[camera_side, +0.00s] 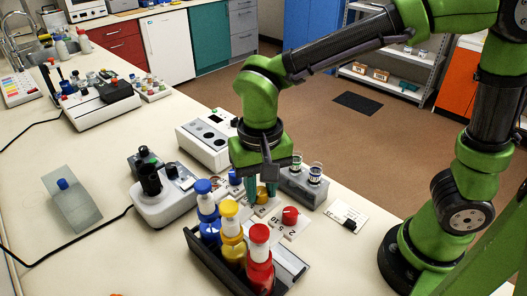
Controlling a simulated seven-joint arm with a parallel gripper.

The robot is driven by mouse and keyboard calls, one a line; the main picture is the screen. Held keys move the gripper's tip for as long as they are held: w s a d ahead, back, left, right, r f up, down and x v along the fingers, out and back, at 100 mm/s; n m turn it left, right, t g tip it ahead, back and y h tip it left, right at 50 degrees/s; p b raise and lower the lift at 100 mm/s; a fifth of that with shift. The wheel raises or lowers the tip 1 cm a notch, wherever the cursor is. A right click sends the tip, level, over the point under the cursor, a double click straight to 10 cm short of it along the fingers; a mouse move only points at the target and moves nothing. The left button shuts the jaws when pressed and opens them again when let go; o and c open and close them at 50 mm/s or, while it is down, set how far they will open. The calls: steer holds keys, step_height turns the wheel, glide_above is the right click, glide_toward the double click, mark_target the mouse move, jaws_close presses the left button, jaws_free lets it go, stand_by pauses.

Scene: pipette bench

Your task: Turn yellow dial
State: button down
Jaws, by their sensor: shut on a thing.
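The yellow dial (262,195) sits low between my fingertips and is partly hidden by them. My gripper (260,188) points down and is shut on the yellow dial. The dial's pointer and turn angle are too small and covered to read. A red dial (290,215) stands on a numbered white plate to the right of my gripper. It is uncovered and apart from my fingers.
A dark rack with blue (208,212), yellow (231,235) and red (259,262) bottles stands just in front of my gripper. A grey block with vials (315,174) is close on the right. A white device (205,145) stands behind, and a black-topped mixer (160,195) is left.

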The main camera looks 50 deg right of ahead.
mark_target(260, 190)
steer(key=shift+n, duration=1.7)
steer(key=c, duration=0.9)
jaws_free()
steer(key=shift+o, duration=0.2)
steer(key=shift+r, duration=0.1)
step_height(260, 190, up, 17)
